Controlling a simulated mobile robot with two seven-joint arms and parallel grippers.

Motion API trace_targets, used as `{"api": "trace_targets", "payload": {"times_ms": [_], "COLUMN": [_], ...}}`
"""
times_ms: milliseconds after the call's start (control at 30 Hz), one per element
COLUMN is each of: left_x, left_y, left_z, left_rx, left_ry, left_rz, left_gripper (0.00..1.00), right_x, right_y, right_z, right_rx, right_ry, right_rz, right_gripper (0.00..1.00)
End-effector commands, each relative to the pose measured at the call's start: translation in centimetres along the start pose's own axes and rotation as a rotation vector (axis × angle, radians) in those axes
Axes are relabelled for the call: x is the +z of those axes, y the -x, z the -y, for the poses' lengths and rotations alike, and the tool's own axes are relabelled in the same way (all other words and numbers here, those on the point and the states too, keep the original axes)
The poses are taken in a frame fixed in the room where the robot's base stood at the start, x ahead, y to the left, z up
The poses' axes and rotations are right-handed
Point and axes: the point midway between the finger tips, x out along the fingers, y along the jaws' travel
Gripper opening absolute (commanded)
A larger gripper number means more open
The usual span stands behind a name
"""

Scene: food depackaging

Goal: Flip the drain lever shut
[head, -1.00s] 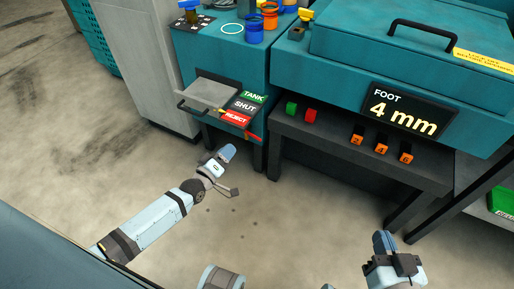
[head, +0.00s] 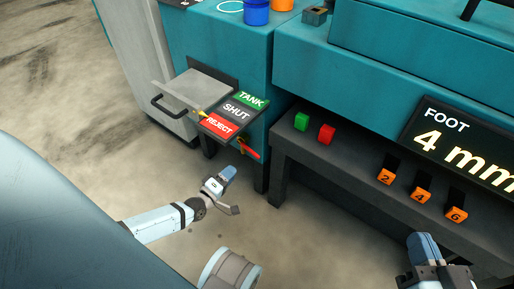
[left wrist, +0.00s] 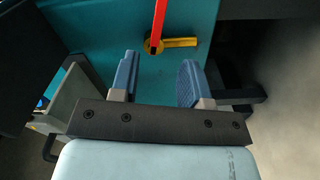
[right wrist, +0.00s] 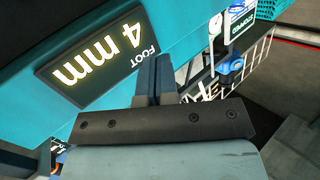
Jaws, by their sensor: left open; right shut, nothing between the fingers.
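The drain lever (head: 250,152) has a red handle and sits low on the teal cabinet front, below the label plate (head: 236,111) reading TANK, SHUT and REJECT. In the left wrist view the red handle (left wrist: 159,20) points up the picture from a yellow hub, and a yellow bar (left wrist: 181,42) runs right from it. My left gripper (head: 226,182) is open and empty, below and left of the lever. In the left wrist view its fingers (left wrist: 157,82) stand apart, short of the lever. My right gripper (head: 424,246) is shut and empty, in front of the bench; its fingers (right wrist: 154,78) meet.
A grey tray (head: 194,86) with a black handle juts from the cabinet left of the labels. A dark bench (head: 330,165) carries green and red buttons and orange numbered switches. A FOOT 4 mm display (head: 465,145) is at right. Open floor (head: 45,90) lies left.

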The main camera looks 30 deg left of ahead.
Motion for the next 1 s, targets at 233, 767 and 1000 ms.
{"api": "trace_targets", "payload": {"times_ms": [233,767,1000], "left_x": [0.0,0.0,0.0], "left_y": [-5.1,-12.6,-12.8], "left_z": [0.2,0.0,-0.1], "left_rx": [0.005,0.001,0.000], "left_ry": [0.000,-0.001,-0.001], "left_rz": [-0.002,0.000,0.000], "left_gripper": [0.43,0.43,0.43], "right_x": [0.1,-0.6,-1.1], "right_y": [-0.5,-1.1,-1.1], "right_z": [-1.0,-2.3,-2.2], "right_rx": [0.004,0.015,0.014], "right_ry": [0.101,0.273,0.282], "right_rz": [-0.055,-0.146,-0.159], "right_gripper": [0.00,0.00,0.00]}}
